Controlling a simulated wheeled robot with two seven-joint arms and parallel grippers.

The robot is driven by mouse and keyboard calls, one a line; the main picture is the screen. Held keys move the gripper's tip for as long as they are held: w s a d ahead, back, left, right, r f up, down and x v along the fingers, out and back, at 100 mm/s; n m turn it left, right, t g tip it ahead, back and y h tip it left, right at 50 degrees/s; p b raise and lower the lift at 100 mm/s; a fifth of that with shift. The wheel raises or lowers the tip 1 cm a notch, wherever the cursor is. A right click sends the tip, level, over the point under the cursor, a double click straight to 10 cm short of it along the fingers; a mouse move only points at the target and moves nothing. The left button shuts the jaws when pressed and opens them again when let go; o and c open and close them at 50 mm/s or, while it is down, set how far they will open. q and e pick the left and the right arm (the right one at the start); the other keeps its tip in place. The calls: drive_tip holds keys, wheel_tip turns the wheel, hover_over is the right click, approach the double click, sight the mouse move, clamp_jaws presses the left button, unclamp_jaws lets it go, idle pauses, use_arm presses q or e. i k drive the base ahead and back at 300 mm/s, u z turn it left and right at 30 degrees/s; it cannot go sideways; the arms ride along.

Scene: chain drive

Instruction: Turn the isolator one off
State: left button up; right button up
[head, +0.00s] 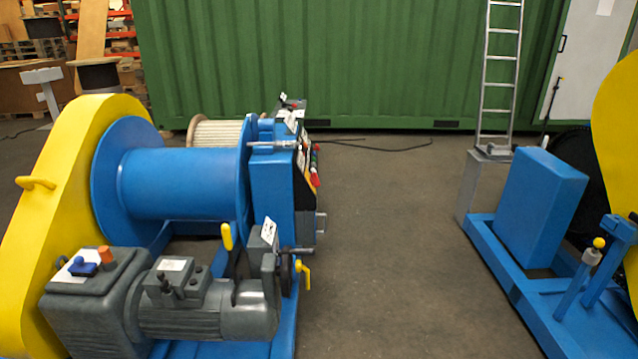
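A blue winch-like machine with a drum (185,183) and a yellow guard (50,190) stands at the left. A grey box (90,310) at its front carries a blue knob (82,266) and an orange knob (106,255). A panel edge on the machine's right side shows small red (315,180) and green controls, seen edge-on. I cannot tell which of these is isolator one, nor its position. Yellow handles (227,236) stand near the grey motor (210,310). Neither of my grippers is in view.
Open concrete floor (385,230) lies between this machine and a second blue machine (540,200) at the right. That one has a yellow-knobbed lever (598,243). A ladder (500,80) leans by the green container (340,60). A dark cable (385,147) lies on the floor.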

sight(314, 181)
drive_tip(key=z, duration=1.85)
drive_tip(key=i, duration=2.55)
drive_tip(key=u, duration=2.8)
